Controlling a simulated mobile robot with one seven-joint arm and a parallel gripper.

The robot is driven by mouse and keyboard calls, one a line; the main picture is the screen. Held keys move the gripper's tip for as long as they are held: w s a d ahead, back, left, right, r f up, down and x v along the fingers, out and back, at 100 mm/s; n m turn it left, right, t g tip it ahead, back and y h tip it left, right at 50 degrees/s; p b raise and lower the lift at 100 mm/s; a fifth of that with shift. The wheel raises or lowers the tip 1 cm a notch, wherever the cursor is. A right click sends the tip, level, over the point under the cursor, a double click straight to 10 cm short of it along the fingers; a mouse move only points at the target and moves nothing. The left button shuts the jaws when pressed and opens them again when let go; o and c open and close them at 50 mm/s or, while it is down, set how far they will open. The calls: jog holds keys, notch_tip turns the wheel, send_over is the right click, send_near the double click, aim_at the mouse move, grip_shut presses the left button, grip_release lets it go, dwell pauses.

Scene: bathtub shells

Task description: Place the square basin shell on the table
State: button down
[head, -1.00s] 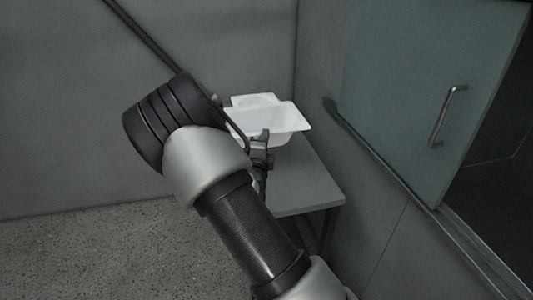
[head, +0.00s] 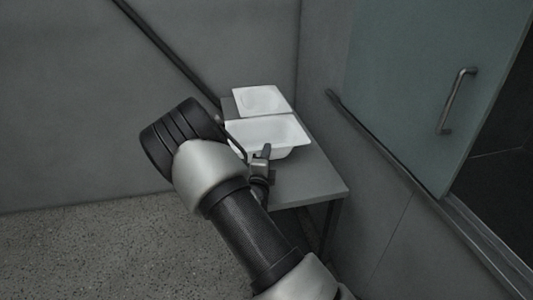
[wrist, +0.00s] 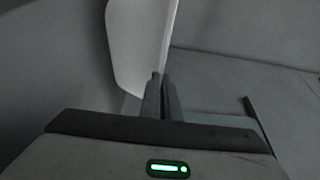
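A white basin shell with a wide flat rim (head: 290,131), which I take to be the square basin shell, is over the grey table (head: 315,188), open side up. Whether its underside touches the tabletop I cannot tell. My gripper (head: 264,153) is at its front rim, with the fingers pointing up. In the wrist view the white shell (wrist: 138,45) stands right at the fingertips of my gripper (wrist: 161,82). The fingers are close together and appear shut on its rim. My arm hides part of the table's left side.
A second white shell (head: 262,99) lies on the table behind the first, near the wall corner. The table's front right part is bare. A glass door with a metal handle (head: 456,101) and a dark rail (head: 400,179) are on the right. Speckled floor lies at lower left.

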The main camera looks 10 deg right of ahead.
jog(key=c, duration=2)
grip_release()
